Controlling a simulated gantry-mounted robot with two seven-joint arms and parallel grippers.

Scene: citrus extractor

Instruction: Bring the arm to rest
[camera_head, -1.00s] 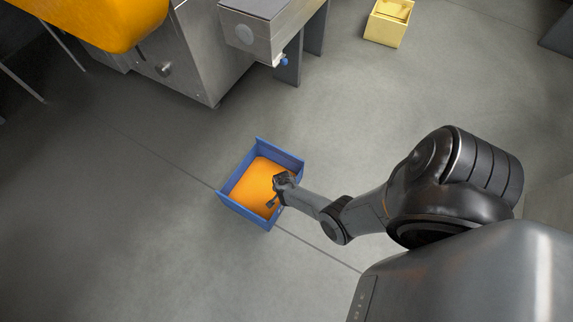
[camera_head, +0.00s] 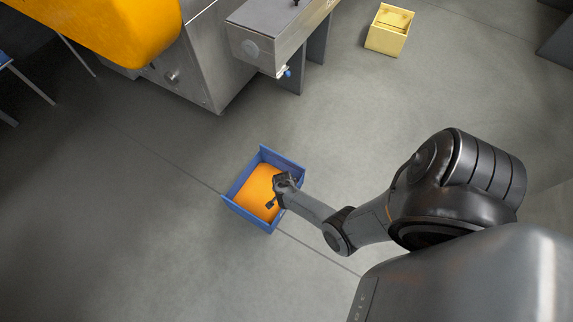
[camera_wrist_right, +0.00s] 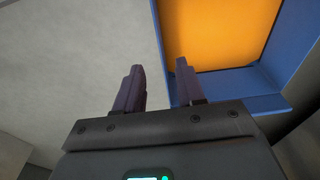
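My right arm reaches in from the right in the head view, and its gripper (camera_head: 277,195) hangs over the right side of a blue crate (camera_head: 246,216) with an orange interior. In the right wrist view the two dark fingers of the right gripper (camera_wrist_right: 158,88) stand apart with nothing between them. My left gripper does not show.
A metal machine (camera_head: 205,60) with an orange-yellow part (camera_head: 110,30) stands at the upper left. A yellow box (camera_head: 388,32) sits on the floor at the top. The grey floor around the blue crate is clear.

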